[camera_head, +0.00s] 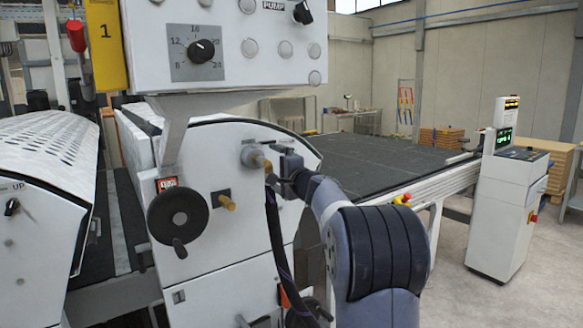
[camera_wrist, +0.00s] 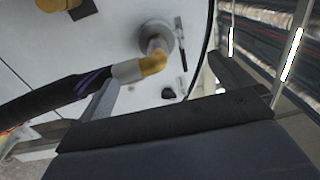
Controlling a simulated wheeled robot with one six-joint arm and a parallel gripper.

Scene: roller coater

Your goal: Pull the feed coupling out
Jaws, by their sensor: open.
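The feed coupling (camera_head: 262,163) is a brass-coloured elbow seated at a round grey port (camera_head: 249,156) on the white machine panel. In the wrist view the coupling (camera_wrist: 153,63) sits at the port (camera_wrist: 157,34), with a grey collar (camera_wrist: 128,72) joining it to a dark hose (camera_wrist: 75,95) with a purple stripe. The hose hangs down in the head view (camera_head: 273,225). My gripper (camera_head: 277,165) is at the coupling's right. Contact cannot be told.
A second brass fitting (camera_head: 226,201) juts from a dark plate at lower left. A black handwheel (camera_head: 178,214) stands further left. A control box (camera_head: 222,45) overhangs above. A dark conveyor bed (camera_head: 380,160) and white console (camera_head: 505,200) are at right.

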